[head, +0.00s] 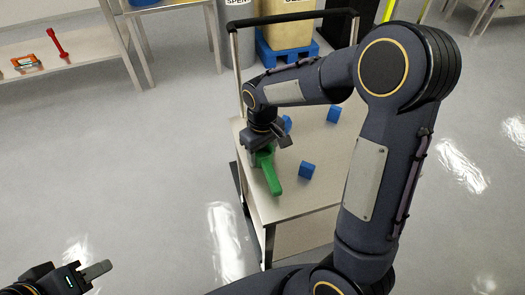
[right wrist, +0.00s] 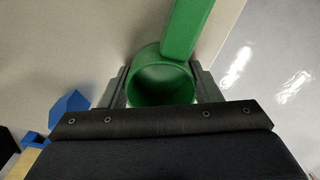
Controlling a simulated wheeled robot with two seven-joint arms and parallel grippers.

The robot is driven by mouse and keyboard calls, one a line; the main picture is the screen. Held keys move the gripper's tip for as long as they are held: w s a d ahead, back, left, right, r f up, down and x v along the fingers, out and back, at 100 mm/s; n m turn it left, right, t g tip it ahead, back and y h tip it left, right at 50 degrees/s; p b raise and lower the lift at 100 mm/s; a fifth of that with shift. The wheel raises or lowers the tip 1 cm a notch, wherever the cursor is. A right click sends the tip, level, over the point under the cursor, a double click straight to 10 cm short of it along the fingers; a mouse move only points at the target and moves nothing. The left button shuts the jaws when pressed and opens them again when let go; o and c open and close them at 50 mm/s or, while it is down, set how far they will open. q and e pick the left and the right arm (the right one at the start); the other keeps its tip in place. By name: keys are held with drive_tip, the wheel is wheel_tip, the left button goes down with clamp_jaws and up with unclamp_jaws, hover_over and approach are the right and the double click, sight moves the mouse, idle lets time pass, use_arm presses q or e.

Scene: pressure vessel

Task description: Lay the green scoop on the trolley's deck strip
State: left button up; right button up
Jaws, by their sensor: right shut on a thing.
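The green scoop (head: 272,176) is at the left part of the trolley's pale deck (head: 310,200), its handle pointing toward the front edge. My right gripper (head: 265,150) is shut on the scoop's round cup. In the right wrist view the cup (right wrist: 162,86) sits between the two fingers, with the handle running up and away. I cannot tell whether the scoop touches the deck. I cannot make out a separate strip on the deck. My left gripper (head: 97,270) is at the bottom left, far from the trolley; its finger opening is not clear.
Blue blocks stand on the deck, one (head: 307,170) right of the scoop and another (head: 334,114) farther back. Another blue thing (head: 287,123) is partly hidden behind my right wrist. The trolley's black handle (head: 285,18) rises at the back. Open floor lies left of the trolley.

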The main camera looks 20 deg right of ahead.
drive_tip(key=o, duration=1.1)
drive_tip(key=shift+c, duration=0.2)
wheel_tip(320, 180, up, 12)
drive_tip(key=p, duration=0.3)
drive_tip(key=shift+r+p, duration=0.15)
drive_tip(key=shift+p, duration=0.25)
drive_tip(key=shift+a, duration=0.1)
